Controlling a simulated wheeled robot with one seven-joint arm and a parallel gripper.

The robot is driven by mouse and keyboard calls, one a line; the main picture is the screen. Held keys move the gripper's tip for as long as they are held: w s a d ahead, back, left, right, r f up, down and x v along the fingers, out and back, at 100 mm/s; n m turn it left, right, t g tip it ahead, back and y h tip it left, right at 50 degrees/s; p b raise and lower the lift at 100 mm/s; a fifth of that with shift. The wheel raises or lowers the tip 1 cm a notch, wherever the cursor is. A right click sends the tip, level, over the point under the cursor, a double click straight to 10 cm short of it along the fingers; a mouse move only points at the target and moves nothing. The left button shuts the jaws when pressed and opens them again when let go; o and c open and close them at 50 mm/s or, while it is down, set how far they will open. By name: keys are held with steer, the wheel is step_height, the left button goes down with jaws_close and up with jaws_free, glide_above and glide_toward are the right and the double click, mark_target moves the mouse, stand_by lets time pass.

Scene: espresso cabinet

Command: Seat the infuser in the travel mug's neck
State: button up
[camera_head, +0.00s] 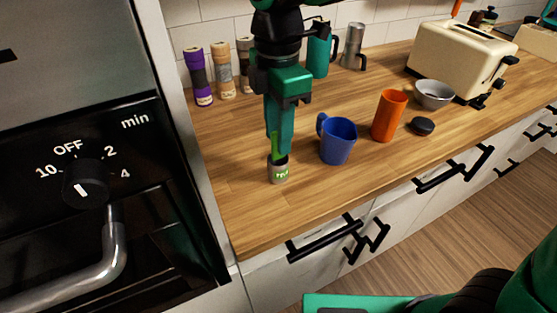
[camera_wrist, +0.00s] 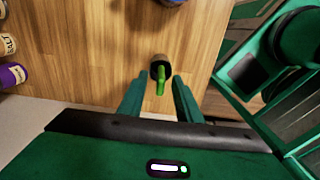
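A small grey pot (camera_head: 279,175) with a green label stands upright on the counter at its near left. A bright green piece (camera_head: 275,146), likely the infuser, sticks up from its dark mouth; its lower end is hidden inside. It also shows in the wrist view (camera_wrist: 161,80). My gripper (camera_head: 280,148) points down over the pot. In the wrist view my gripper (camera_wrist: 159,77) is open, its fingers either side of the green piece with gaps showing. A tall orange tumbler (camera_head: 388,117), likely the travel mug, stands upright to the right.
A blue mug (camera_head: 338,143) stands between the pot and the tumbler. A black disc (camera_head: 422,126) and grey bowl (camera_head: 434,94) are right of the tumbler. A toaster (camera_head: 463,62), teal mug (camera_head: 318,54), silver mug (camera_head: 354,46) and spice jars (camera_head: 222,72) stand behind.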

jaws_close()
steer(key=shift+r, duration=0.15)
step_height(320, 180, up, 10)
steer(key=shift+f, duration=0.1)
stand_by(0.5)
